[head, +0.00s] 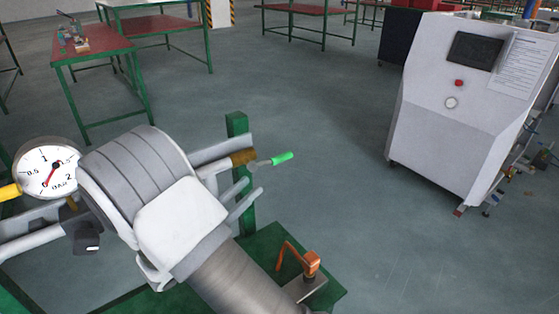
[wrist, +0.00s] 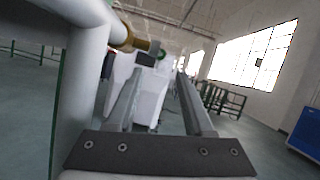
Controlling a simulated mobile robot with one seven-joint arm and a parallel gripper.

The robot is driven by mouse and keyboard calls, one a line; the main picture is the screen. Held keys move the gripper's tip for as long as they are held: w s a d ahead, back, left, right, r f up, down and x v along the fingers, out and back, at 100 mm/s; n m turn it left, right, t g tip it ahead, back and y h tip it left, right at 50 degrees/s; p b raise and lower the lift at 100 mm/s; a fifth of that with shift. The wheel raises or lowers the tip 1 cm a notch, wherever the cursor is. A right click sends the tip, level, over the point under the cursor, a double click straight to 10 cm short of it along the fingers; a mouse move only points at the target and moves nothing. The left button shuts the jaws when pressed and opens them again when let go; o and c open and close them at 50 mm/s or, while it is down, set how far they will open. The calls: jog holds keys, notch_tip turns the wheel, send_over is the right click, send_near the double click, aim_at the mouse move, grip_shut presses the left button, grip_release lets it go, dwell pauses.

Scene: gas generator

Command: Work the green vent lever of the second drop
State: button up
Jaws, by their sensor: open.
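The green lever (head: 283,158) sticks out to the right from a brass valve (head: 243,157) at the end of a grey pipe. In the wrist view the brass valve (wrist: 132,41) is at the upper left, with a small patch of the green lever (wrist: 161,56) beyond the fingertips. My gripper (head: 249,178) is open and empty, with its fingers just below the valve in the head view. In the wrist view my gripper (wrist: 160,73) points toward the lever. I see no contact with it. My arm hides part of the pipework.
A pressure gauge (head: 47,168) and a yellow handle (head: 10,192) are on the left. An orange-handled valve (head: 311,262) stands below right on the green frame (head: 268,243). A white cabinet (head: 455,105) stands at the right. The floor between is clear.

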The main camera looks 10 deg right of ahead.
aim_at(273, 165)
jog(key=b+x, duration=0.2)
jog(key=x, duration=0.8)
jog(key=shift+w+d+r, duration=0.15)
jog(key=shift+d, duration=0.2)
grip_shut()
dwell(0.8)
